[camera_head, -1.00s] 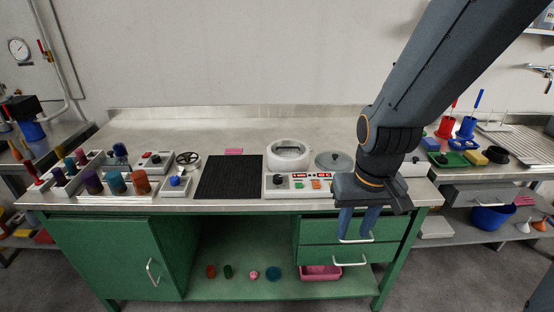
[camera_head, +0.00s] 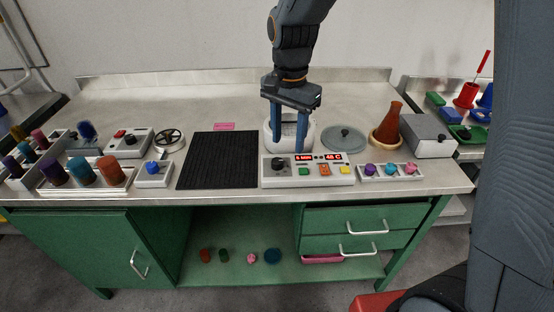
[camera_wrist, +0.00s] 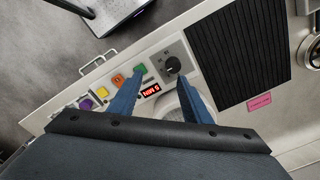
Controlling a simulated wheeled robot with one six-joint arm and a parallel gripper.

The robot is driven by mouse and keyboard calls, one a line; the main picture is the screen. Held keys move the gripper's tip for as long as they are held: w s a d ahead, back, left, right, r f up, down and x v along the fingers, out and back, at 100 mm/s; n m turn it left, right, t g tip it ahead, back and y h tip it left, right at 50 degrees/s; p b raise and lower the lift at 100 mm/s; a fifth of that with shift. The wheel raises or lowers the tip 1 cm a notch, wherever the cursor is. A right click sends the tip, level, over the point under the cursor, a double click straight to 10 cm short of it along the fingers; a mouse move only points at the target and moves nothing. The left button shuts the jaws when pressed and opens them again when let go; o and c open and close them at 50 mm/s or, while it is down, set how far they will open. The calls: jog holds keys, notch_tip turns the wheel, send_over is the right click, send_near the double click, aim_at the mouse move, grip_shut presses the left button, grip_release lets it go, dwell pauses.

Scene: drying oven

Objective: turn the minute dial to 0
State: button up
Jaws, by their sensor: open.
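The control panel (camera_head: 307,181) is a white box at the front of the bench. The black minute dial (camera_head: 278,163) sits at its left end. It also shows in the wrist view (camera_wrist: 172,66), on a dark square plate. The red minute display (camera_head: 303,157) shows a single digit and "Min"; the digit looks like 5 or 6. My gripper (camera_head: 287,150) points down above the back edge of the panel, open and empty. In the wrist view its blue fingers (camera_wrist: 161,79) are spread, with the dial just beyond the tips. I see no contact with the dial.
A white round vessel (camera_head: 268,140) stands behind the panel, partly hidden by my fingers. A black ribbed mat (camera_head: 218,160) lies left of the panel. A grey lid (camera_head: 344,138) and a brown flask (camera_head: 388,124) are to the right. Green, orange and yellow buttons (camera_head: 325,170) sit beside the dial.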

aim_at(277, 160)
jog(key=shift+w+a+f+m, duration=0.1)
jog(key=shift+w+a+m, duration=0.25)
jog(key=shift+a, duration=0.25)
jog(key=shift+w+a+m, duration=0.25)
jog(key=shift+w+a, duration=0.15)
jog(key=shift+a, duration=0.2)
jog(key=shift+a+f, duration=0.15)
jog(key=shift+f, duration=0.1)
jog(key=shift+f+p, duration=0.55)
jog(key=shift+f, duration=3)
jog(key=c, duration=1)
jog(key=shift+c, duration=0.2)
